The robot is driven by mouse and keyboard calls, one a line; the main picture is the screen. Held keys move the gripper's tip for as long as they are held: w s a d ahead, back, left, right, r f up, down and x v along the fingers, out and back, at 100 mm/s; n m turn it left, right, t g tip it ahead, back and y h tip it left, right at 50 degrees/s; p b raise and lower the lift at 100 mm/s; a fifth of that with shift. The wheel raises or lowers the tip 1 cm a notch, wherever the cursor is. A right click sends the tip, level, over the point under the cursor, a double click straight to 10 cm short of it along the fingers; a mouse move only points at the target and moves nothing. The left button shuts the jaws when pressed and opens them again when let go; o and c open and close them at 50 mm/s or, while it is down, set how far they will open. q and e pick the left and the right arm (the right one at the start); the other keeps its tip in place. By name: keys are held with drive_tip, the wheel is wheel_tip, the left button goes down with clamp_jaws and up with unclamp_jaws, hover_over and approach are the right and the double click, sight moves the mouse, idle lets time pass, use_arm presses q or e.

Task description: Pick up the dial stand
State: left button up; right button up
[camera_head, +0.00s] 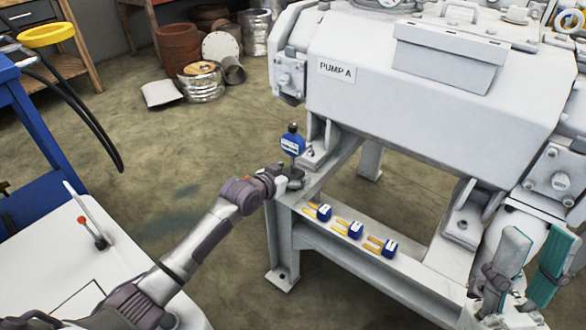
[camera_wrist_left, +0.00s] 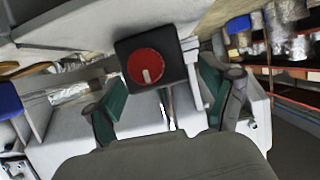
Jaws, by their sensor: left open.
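The dial stand (camera_head: 292,145), with a blue indicator on top, stands upright on the near left corner of the pump's frame. In the left wrist view, its dark square base with a round red knob (camera_wrist_left: 147,67) faces me. My left gripper (camera_head: 281,180) is at the lower part of the stand in the head view. In the left wrist view, my left gripper (camera_wrist_left: 165,80) is open, its teal fingers either side of the base; I cannot tell whether they touch it. My right gripper (camera_head: 537,245) is open at the lower right, teal fingers apart.
The large grey pump (camera_head: 430,95) labelled PUMP A rises behind the stand. Several blue-and-yellow tools (camera_head: 350,230) lie on the frame's lower beam to the right. A blue cart (camera_head: 40,150) stands left. Drums and cans (camera_head: 180,50) stand farther back on open floor.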

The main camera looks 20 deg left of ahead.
use_arm(q)
drive_tip(key=shift+w+d+f, duration=0.1)
drive_tip(key=shift+w, duration=0.15)
clamp_jaws()
drive_tip(key=shift+r, duration=0.2)
idle(0.3)
